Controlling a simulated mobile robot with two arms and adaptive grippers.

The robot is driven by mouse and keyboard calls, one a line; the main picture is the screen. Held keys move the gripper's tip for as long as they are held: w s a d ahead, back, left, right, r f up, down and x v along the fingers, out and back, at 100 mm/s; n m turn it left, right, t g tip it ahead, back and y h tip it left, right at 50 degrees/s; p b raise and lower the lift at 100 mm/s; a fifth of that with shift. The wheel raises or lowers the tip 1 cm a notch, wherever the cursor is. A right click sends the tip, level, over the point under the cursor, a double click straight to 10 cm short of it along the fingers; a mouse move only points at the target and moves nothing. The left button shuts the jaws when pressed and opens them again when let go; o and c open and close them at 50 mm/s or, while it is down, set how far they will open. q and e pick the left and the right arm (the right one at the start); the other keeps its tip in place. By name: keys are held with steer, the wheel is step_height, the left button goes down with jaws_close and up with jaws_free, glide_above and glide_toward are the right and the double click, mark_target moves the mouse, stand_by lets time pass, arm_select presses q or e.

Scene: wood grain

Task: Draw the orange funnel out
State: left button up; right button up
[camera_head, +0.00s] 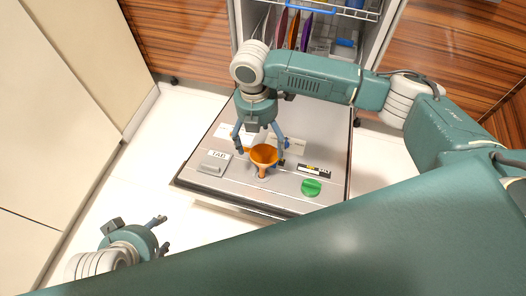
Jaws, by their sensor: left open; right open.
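The orange funnel (263,156) stands on the inner face of the open dishwasher door (335,150), wide mouth up and narrow end down at a small dark opening. My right gripper (261,152) points down over it, open, with one finger on each side of the funnel's rim. Whether the fingers touch the funnel, I cannot tell. My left gripper (162,233) is open and empty at the lower left, away from the door.
A green cap (311,187) and a grey flap (212,163) lie on the door near the funnel. Behind, the dishwasher rack (345,12) holds coloured plates (293,28). Cream cabinets (75,75) stand at the left, with clear white floor before them.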

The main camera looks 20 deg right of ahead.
mark_target(264, 155)
steer(key=f, duration=0.2)
steer(key=f+b, duration=0.1)
steer(key=f, duration=0.1)
steer(key=f+b, duration=0.1)
steer(key=f, duration=0.1)
steer(key=shift+s+d+f, duration=0.2)
steer(key=shift+s+f, duration=0.05)
steer(key=shift+f, duration=0.1)
arm_select(q)
steer(key=w+d+r+t, duration=0.2)
steer(key=w+r+t, duration=0.1)
steer(key=w, duration=0.2)
steer(key=w+d+r+t+h, duration=0.1)
steer(key=w+r+t, duration=0.2)
steer(key=w, duration=0.3)
steer(key=shift+w+d+r+h, duration=0.2)
steer(key=shift+d+r+h, duration=0.15)
steer(key=shift+r, duration=0.2)
arm_select(e)
steer(key=shift+f, duration=0.15)
steer(key=shift+c, duration=0.2)
steer(key=shift+s, duration=0.1)
steer(key=c, duration=1.3)
steer(key=shift+c, duration=0.2)
arm_select(q)
steer(key=shift+s+f, duration=0.1)
